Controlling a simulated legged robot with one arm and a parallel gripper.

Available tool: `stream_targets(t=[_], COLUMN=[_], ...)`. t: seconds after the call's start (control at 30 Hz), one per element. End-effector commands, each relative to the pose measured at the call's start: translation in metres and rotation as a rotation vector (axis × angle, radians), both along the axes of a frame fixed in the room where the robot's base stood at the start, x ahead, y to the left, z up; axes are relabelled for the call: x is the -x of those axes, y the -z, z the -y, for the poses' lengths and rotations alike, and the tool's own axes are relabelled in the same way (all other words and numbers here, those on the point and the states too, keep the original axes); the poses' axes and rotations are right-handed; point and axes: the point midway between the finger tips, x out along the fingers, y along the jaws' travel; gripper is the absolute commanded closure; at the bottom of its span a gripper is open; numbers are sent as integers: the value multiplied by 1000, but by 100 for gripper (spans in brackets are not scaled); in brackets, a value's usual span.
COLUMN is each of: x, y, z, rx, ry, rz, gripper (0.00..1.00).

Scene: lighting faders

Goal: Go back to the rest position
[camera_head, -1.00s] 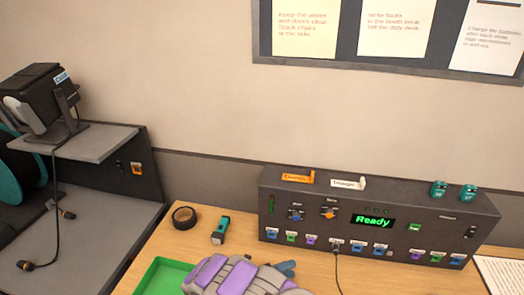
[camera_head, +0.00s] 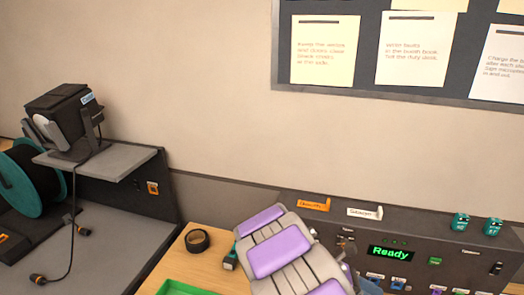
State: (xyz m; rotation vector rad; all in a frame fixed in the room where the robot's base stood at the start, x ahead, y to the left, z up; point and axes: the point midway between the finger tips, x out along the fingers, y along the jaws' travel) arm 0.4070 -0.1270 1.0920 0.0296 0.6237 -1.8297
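The lighting desk (camera_head: 448,246) is a dark grey box on the wooden table, with a green "Ready" display (camera_head: 391,253). Several coloured fader knobs run along its front, and the lower row is partly cut off by the bottom edge. My arm, grey with purple pads, rises at the bottom centre and covers the desk's left end. A blue-grey part beside the arm (camera_head: 351,278) may belong to my gripper, but its fingers cannot be made out. I see nothing held.
A roll of black tape (camera_head: 197,240) and a teal torch (camera_head: 231,258) lie left of my arm, near a green tray (camera_head: 186,287). A stage lamp (camera_head: 64,113) stands on a grey shelf (camera_head: 104,162) at left. A notice board (camera_head: 372,90) hangs above.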

Motion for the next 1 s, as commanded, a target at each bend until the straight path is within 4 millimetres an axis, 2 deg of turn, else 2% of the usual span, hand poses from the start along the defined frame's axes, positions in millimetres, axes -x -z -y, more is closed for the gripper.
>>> stream_targets(t=[0.03,0.2,0.47,0.77,1.0], x=[13,53,111,168,206], y=[-10,-26,-41,-49,-52], z=[3,3,-12,-49,-89], rx=[-16,-67,-146,-243,-320], ry=[51,227,513,856,1141], rz=[67,281,576,867,1038], gripper=[46,46,46,46,46])
